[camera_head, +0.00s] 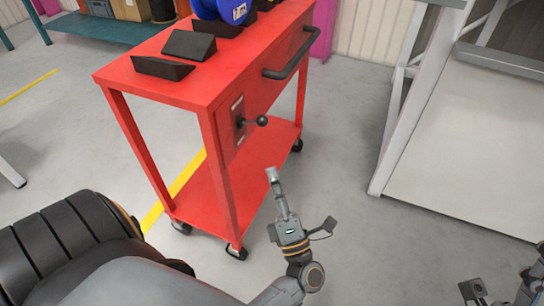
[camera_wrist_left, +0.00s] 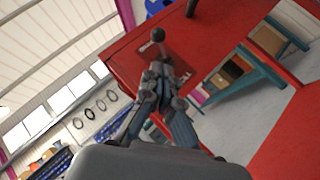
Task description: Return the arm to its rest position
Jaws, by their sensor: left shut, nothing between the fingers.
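My left gripper (camera_head: 272,176) shows in the head view in front of the red cart, pointing up the picture. Its fingers are closed together and hold nothing. In the left wrist view its fingers (camera_wrist_left: 160,82) also meet. A black ball-ended lever (camera_head: 261,121) on the cart's side panel is just above the fingertips in the head view, apart from them. The ball (camera_wrist_left: 155,35) shows beyond the fingertips in the left wrist view. Part of my right gripper (camera_head: 474,291) shows at the bottom right edge of the head view; its fingers are not clear.
The red cart (camera_head: 215,85) on casters carries black wedge blocks (camera_head: 188,45) and a partly cut-off blue reel (camera_head: 222,10). Its black handle (camera_head: 290,62) sticks out. A white-framed stand (camera_head: 470,130) is at right. Grey floor (camera_head: 350,180) between them is clear.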

